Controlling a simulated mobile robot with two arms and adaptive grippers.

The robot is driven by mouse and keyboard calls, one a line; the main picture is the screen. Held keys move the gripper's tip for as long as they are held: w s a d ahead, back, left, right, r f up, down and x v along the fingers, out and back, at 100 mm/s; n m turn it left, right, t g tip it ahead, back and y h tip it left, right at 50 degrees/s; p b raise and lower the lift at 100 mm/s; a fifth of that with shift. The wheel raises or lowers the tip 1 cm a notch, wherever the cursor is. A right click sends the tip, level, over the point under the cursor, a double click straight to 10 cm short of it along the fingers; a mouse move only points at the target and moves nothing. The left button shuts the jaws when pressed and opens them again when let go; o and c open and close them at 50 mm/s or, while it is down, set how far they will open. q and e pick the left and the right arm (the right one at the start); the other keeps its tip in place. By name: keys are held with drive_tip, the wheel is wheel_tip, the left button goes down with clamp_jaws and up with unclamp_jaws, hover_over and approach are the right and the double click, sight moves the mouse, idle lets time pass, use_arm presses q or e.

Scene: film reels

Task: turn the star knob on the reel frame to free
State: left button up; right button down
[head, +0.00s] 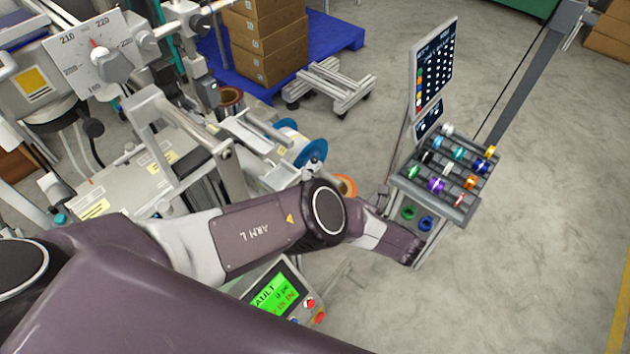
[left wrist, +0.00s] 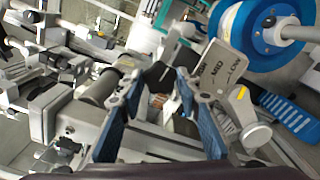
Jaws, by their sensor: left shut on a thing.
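In the left wrist view my left gripper (left wrist: 158,80) has its two blue-padded fingers closed in on a black knob (left wrist: 158,74), which sits between the fingertips. Its lobes are mostly hidden, so I cannot tell its exact angle. A grey plate (left wrist: 218,72) marked MED and LOW stands just right of the fingertips; no FREE mark is readable. In the head view my left arm reaches over the machine and hides the knob, and I cannot make out the gripper there. My right gripper is not in view.
A blue reel (left wrist: 252,40) on a shaft is close to the right of the plate. An orange reel (head: 347,185) is beside my elbow. A rack of coloured spools (head: 442,180) and a green-lit control panel (head: 275,290) stand near. Open floor lies right.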

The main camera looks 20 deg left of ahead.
use_arm(q)
drive_tip(key=shift+a+r+n+p, duration=0.1)
drive_tip(key=shift+n+p, duration=0.1)
drive_tip(key=shift+n, duration=4.4)
drive_tip(key=shift+a+r+n+p, duration=0.1)
drive_tip(key=shift+n+p, duration=0.1)
drive_tip(key=shift+n, duration=4.4)
